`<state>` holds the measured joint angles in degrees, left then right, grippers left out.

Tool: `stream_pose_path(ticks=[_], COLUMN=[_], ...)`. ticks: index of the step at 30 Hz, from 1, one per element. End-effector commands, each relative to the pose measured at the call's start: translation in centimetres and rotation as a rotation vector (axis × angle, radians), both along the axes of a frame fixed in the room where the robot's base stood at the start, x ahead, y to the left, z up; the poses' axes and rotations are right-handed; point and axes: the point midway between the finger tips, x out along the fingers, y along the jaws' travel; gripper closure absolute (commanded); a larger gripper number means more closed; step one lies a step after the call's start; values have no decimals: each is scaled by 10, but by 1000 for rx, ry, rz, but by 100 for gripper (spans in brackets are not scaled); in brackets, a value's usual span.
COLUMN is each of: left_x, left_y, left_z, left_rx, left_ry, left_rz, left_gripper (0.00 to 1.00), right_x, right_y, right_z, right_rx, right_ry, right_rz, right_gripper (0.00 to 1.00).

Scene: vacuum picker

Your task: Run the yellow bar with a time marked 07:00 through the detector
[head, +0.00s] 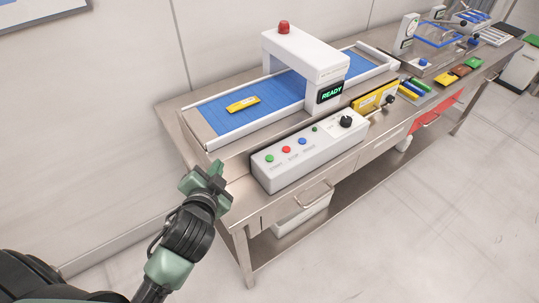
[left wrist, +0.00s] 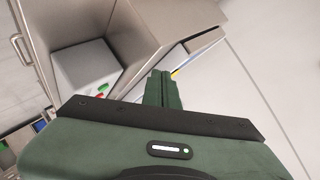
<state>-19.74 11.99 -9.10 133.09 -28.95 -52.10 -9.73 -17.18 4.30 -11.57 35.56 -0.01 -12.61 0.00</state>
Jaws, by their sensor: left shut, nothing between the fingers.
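A yellow bar (head: 243,104) lies flat on the near left part of the blue conveyor belt (head: 226,119), before the detector arch. Its marking is too small to read. The white detector arch (head: 305,58) spans the belt, with a red lamp on top and a screen (head: 330,92) reading READY in green. The white control box (head: 310,150) in front has green, red and blue buttons and a black knob. My left gripper (head: 210,180) is shut and empty, off the table's left front corner, left of the control box. Its closed fingers show in the left wrist view (left wrist: 159,88).
A yellow panel (head: 374,101) stands right of the arch. Colored bars (head: 447,79), pens and a scale-like device (head: 405,33) are farther right on the steel table. A drawer handle (head: 314,198) juts from its front. The floor in front is clear.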

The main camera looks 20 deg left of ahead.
Motion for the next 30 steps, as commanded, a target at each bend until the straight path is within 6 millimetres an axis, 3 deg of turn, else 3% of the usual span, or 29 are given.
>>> stream_pose_path(ticks=[3,7,9,12,15,18,20,23,24,30], left_x=[38,62,65,62,57,61,70,90,97,115], left_y=[-7,-40,-70,-128,-182,-211,-210,-183,-168,-106], left_z=[72,155,193,230,226,190,160,116,102,74], left_rx=[248,596,822,1224,1659,2096,2341,2677,-2642,-2384], left_ry=[-242,-517,-665,-869,-1008,-1053,-1024,-888,777,413], left_rz=[-102,-239,-329,-489,-679,-901,-1052,-1315,1348,1388], left_gripper=[100,100,100,100,100,100,100,100,100,100], right_x=[0,0,0,0,0,0,0,0,0,0], right_y=[0,-2,-3,-4,-6,-6,-6,-6,-6,-6], right_z=[1,1,1,2,3,3,3,4,4,4], right_rx=[-1,-2,-3,-5,-6,-7,-7,-7,-7,-7], right_ry=[0,0,0,0,1,0,0,0,0,0], right_rz=[0,0,0,1,0,-1,-1,-1,-1,-1], right_gripper=[100,100,100,100,100,100,100,100,100,100])
